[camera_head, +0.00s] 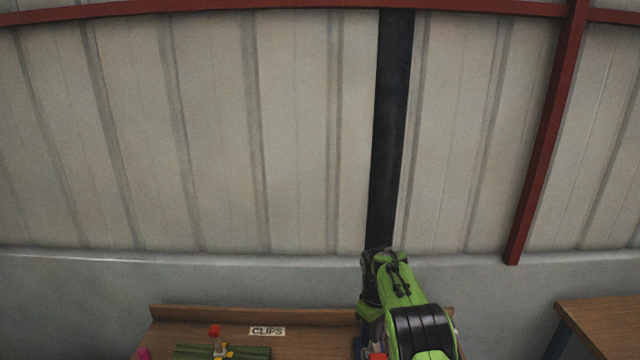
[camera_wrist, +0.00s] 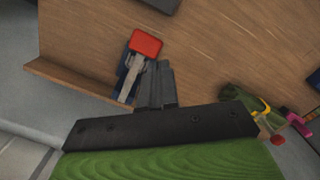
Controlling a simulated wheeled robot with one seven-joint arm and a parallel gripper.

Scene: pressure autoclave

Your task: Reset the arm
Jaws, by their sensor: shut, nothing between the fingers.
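My green and black arm (camera_head: 405,305) rises over the right part of a wooden bench (camera_head: 310,341) in the head view. Its fingertips cannot be made out there. In the wrist view my gripper (camera_wrist: 160,68) is shut, its dark fingers together and empty above the bench top. A red-topped piece (camera_wrist: 146,42) with blue and grey parts lies just left of the fingertips. I cannot tell whether the fingers touch it.
A green item (camera_head: 245,352) with yellow and red parts sits at the bench's left, near a pink object (camera_head: 143,353). Another wooden table (camera_head: 602,325) stands right. A wall with red beams (camera_head: 545,130) is behind.

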